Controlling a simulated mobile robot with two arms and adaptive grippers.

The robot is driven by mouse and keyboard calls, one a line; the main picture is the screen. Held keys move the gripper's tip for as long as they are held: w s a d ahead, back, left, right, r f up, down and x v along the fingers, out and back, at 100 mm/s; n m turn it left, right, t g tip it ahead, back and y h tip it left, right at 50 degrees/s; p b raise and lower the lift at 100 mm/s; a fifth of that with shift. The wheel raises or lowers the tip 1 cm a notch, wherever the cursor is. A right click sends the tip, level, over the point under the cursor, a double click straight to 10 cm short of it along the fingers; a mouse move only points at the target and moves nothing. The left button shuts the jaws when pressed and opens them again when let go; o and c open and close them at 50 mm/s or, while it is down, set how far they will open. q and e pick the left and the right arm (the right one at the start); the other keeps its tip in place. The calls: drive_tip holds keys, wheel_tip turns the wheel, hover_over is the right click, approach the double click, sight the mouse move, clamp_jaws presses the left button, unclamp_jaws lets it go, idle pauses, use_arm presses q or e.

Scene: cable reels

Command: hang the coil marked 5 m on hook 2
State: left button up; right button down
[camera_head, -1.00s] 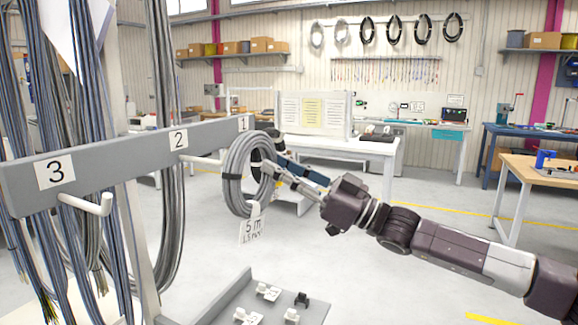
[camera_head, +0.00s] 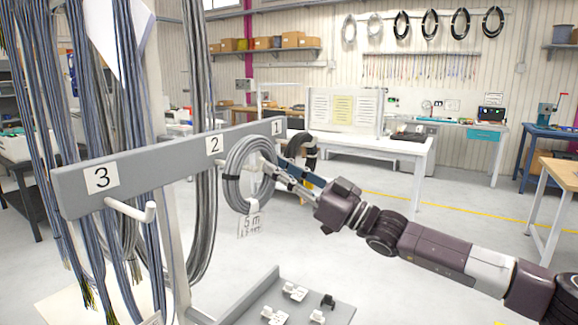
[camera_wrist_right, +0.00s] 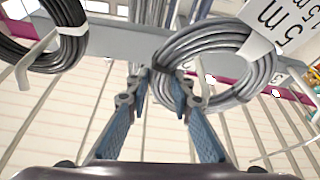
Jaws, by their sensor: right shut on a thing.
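The grey coil (camera_head: 231,190) with the white 5 m tag (camera_head: 249,222) hangs upright in my right gripper (camera_head: 279,172), whose fingers are shut on its right side. In the right wrist view, the fingers (camera_wrist_right: 160,92) pinch the left part of the coil (camera_wrist_right: 262,75). The coil is in front of the grey rail (camera_head: 160,165), just below and right of the label 2 (camera_head: 214,146). Hook 2 is mostly hidden behind the coil; I cannot tell whether the coil is around it. My left gripper is not in view.
A black coil (camera_head: 309,148) hangs near label 1, close behind my right gripper; it also shows in the wrist view (camera_wrist_right: 70,50). Hook 3 (camera_head: 135,210) is bare. Long cable bundles (camera_head: 200,230) hang behind the rail. A grey tray (camera_head: 270,297) with small parts lies below.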

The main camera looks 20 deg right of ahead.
sight(272, 179)
drive_tip(key=shift+w+a+r+p, duration=0.2)
drive_tip(key=shift+w+a+p, duration=0.1)
drive_tip(key=shift+w+a, duration=0.2)
drive_tip(key=shift+w+a+f+b, duration=0.1)
drive_tip(key=shift+w+f+b, duration=0.1)
drive_tip(key=shift+f+b, duration=1.35)
drive_tip(key=shift+b, duration=0.05)
drive_tip(key=c, duration=1)
unclamp_jaws()
drive_tip(key=shift+f, duration=0.1)
drive_tip(key=shift+o, duration=0.2)
